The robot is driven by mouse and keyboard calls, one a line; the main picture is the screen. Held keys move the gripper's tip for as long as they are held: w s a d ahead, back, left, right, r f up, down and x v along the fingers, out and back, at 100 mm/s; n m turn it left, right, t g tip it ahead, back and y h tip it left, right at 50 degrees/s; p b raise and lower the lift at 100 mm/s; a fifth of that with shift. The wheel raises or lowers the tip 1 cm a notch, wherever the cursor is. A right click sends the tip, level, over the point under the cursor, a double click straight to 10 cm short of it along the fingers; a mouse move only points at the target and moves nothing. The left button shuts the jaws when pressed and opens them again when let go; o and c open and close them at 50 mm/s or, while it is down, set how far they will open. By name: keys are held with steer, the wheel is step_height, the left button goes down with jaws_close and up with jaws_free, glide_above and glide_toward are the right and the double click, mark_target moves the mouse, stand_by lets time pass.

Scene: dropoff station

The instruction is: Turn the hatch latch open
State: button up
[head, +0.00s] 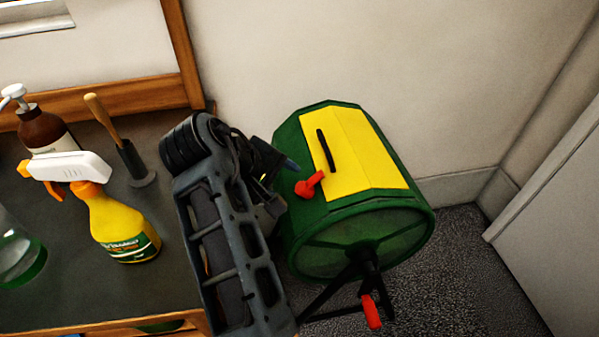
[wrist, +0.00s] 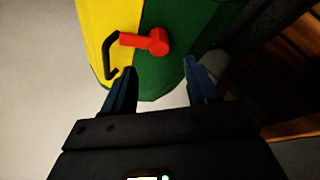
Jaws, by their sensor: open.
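The red latch (head: 309,185) sits on the green drum (head: 365,222) beside the yellow hatch (head: 368,150), and its arm reaches over the hatch edge. In the wrist view the latch (wrist: 145,41) has its round end on the green and its arm pointing left onto the yellow. A black handle (head: 326,150) stands on the hatch. My gripper (head: 281,168) is just left of the latch in the head view, partly hidden by my own wrist. In the wrist view my gripper (wrist: 160,76) is open and empty, and the latch lies beyond its fingertips, apart from them.
A dark table (head: 60,290) at the left holds a yellow spray bottle (head: 118,225), a brown pump bottle (head: 45,130) and a wooden-handled tool (head: 117,135). A red crank grip (head: 371,311) sticks out at the drum's front. A wall stands behind; carpet at the right is clear.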

mark_target(299, 187)
steer(key=x, duration=0.7)
steer(key=shift+w+d+f, duration=0.1)
steer(key=shift+d+f, duration=0.05)
steer(key=shift+f, duration=0.1)
steer(key=c, duration=1)
